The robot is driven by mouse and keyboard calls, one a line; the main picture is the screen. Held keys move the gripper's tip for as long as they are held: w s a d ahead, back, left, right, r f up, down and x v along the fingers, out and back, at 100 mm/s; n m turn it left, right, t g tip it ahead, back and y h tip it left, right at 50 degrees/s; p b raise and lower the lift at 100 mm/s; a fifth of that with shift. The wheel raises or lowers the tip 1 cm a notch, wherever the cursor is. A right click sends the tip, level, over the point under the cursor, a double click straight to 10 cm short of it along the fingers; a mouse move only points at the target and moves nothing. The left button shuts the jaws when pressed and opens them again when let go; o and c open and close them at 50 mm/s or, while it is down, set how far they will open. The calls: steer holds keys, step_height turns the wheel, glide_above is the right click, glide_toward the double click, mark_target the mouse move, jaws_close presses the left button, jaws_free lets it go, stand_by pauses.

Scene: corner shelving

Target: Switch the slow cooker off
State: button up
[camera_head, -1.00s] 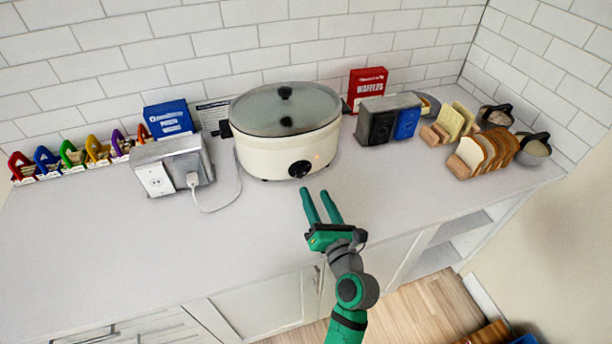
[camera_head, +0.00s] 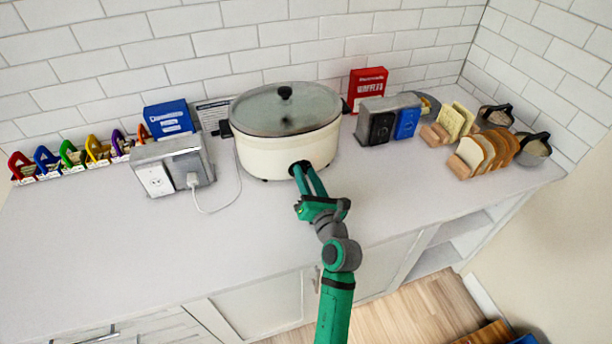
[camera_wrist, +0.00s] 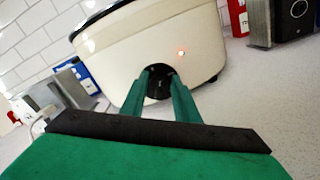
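The slow cooker (camera_head: 285,155) is a cream oval pot with a glass lid (camera_head: 285,112), standing on the counter against the tiled wall. Its round black knob (camera_wrist: 158,84) is low on the front, and a small orange-red light (camera_wrist: 181,53) glows to the right of it in the wrist view. My green gripper (camera_head: 301,174) is at the knob, with one finger on each side of it.
A grey outlet box (camera_head: 172,165) with a plugged-in white cord stands left of the cooker. A grey holder with black and blue items (camera_head: 390,120), a red box (camera_head: 368,88) and bread slices (camera_head: 487,150) are on the right. The front counter is clear.

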steer(key=c, duration=0.5)
steer(key=shift+s+a+r+n, duration=0.1)
steer(key=shift+a+n, duration=0.05)
steer(key=shift+n, duration=1.35)
steer(key=shift+a+n, duration=0.15)
steer(key=shift+n, duration=1.35)
steer(key=o, duration=1.1)
steer(key=shift+c, duration=0.2)
steer(key=shift+s, duration=0.1)
steer(key=v, duration=1)
steer(key=shift+s+d, duration=0.1)
steer(key=shift+s, duration=0.25)
